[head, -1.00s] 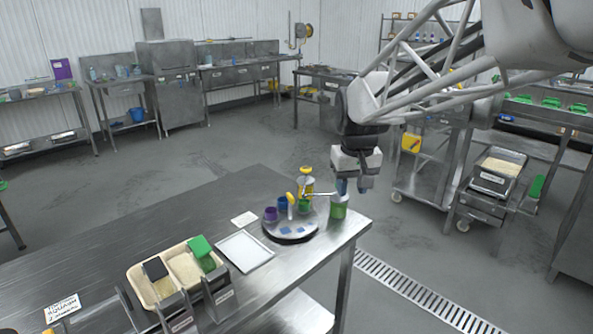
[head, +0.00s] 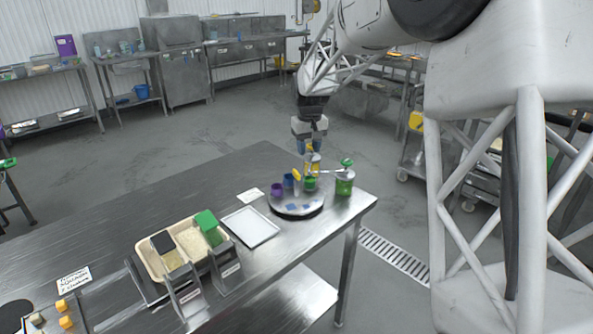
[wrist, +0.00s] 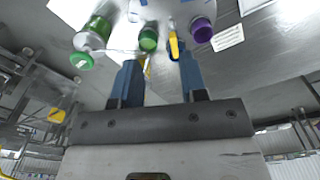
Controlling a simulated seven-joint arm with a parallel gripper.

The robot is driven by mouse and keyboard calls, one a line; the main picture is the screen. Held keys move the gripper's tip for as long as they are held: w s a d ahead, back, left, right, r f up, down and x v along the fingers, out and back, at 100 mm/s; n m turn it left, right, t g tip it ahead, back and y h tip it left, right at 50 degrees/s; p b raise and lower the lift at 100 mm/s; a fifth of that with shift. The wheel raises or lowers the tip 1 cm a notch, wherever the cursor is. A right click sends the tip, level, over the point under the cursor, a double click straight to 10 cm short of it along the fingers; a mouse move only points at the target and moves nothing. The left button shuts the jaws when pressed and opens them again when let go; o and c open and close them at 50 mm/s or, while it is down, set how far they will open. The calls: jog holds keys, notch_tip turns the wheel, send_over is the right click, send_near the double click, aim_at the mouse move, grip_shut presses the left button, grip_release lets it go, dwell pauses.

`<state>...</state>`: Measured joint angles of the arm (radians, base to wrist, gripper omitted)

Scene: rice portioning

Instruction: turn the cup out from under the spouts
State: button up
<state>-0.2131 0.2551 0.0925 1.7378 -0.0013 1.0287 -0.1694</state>
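A round grey turntable (head: 284,209) stands near the table's right end. On it are a purple cup (head: 276,189), a blue cup (head: 288,181), a green cup (head: 310,184) and an upright yellow piece (head: 298,174). A yellow-topped container (head: 315,164) stands at the back, with a thin pale spout or rod beside it. My gripper (head: 310,147) is above the back of the turntable, pointing down. In the wrist view my gripper (wrist: 160,75) has its blue fingers apart with nothing held. The green cup (wrist: 148,41) and purple cup (wrist: 201,30) show beyond the fingertips. Which cup is under a spout is unclear.
A green jar (head: 344,187) with a green top stands right of the turntable, close to the table edge. A white tray (head: 250,227), a small white card (head: 250,195) and a rice bin (head: 148,258) lie to the left. The table's back left is clear.

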send_over(296, 171)
jog(key=shift+n, duration=0.3)
notch_tip(296, 171, down, 4)
jog(key=shift+s+f, duration=0.15)
jog(key=shift+f, duration=3.9)
grip_shut()
